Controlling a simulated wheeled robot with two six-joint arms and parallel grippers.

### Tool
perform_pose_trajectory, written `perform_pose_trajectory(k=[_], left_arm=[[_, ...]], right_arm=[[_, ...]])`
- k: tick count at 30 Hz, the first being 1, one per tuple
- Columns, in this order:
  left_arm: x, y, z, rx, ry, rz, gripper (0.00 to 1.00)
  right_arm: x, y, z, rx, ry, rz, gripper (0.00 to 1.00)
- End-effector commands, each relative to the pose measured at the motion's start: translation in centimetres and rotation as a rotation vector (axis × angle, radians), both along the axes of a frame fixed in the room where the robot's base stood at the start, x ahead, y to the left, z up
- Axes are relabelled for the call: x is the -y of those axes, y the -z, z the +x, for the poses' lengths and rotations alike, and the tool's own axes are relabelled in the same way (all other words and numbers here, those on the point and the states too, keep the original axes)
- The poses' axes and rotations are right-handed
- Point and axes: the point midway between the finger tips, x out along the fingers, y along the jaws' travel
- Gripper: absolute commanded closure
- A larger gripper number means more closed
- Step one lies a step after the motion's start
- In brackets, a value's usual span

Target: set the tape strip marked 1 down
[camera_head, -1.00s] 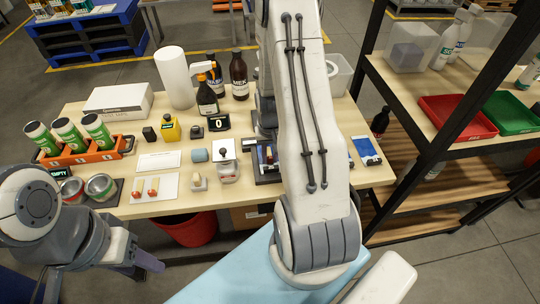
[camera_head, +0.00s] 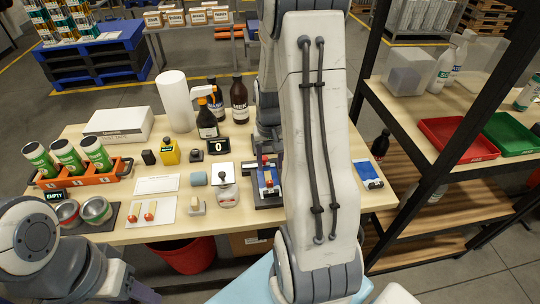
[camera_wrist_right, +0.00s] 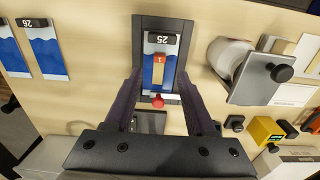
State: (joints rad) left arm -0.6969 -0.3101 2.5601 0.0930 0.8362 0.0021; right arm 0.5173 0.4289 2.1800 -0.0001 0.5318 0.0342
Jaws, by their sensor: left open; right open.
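The tape strip marked 1 (camera_wrist_right: 158,68) is a tan strip with an orange-red end. It lies flat on a blue-and-white wave label marked 25 (camera_wrist_right: 170,50) inside a dark fixture (camera_wrist_right: 140,30). In the head view, the strip (camera_head: 268,179) shows on the fixture (camera_head: 256,190) beside my right arm. My right gripper (camera_wrist_right: 159,80) is open, its two dark fingers apart on either side of the strip and not touching it. My left gripper (camera_head: 145,294) is at the lower left, empty and partly cut off by the bottom edge.
A white sheet (camera_head: 163,220) holds other tan strips with red ends. Near the fixture stand a small grey-and-white device (camera_head: 226,196) and a 0 display (camera_head: 218,146). An orange can carrier (camera_head: 112,173) is at left. Shelving with red (camera_head: 455,137) and green trays stands at right.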

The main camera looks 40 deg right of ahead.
Motion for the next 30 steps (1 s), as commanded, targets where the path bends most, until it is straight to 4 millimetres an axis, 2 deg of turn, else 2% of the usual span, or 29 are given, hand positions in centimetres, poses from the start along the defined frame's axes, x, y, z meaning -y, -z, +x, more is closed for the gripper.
perform_pose_trajectory(k=[3,6,14,17,20,23,24,27,30], left_arm=[[0.0,0.5,0.0,0.000,0.000,0.000,0.50],[0.0,0.6,0.0,0.000,0.001,0.000,0.50],[0.0,0.6,0.0,0.000,0.000,0.000,0.50],[0.0,0.6,0.0,0.000,0.000,0.000,0.50],[0.0,0.6,0.0,0.000,0.000,0.000,0.50],[0.0,0.6,0.0,0.000,0.000,0.000,0.50],[0.0,0.6,0.0,0.000,0.000,0.000,0.50],[0.0,0.6,0.0,0.000,0.000,0.000,0.50],[0.0,0.6,0.0,0.000,0.000,0.000,0.50]], right_arm=[[0.1,-2.0,0.1,0.005,0.000,-0.003,0.44],[0.0,-3.0,0.0,0.002,0.000,-0.001,0.44],[-0.1,-3.9,0.0,0.000,-0.002,0.000,0.44],[-1.5,-4.3,0.3,0.004,-0.039,0.000,0.44],[-5.4,-5.4,0.8,0.013,-0.145,0.001,0.44],[-11.6,-7.0,0.4,0.025,-0.315,0.008,0.44],[-14.2,-7.7,-0.2,0.030,-0.393,0.011,0.44],[-20.2,-9.0,-2.7,0.040,-0.584,0.023,0.44],[-24.9,-10.1,-6.3,0.047,-0.772,0.038,0.44]])
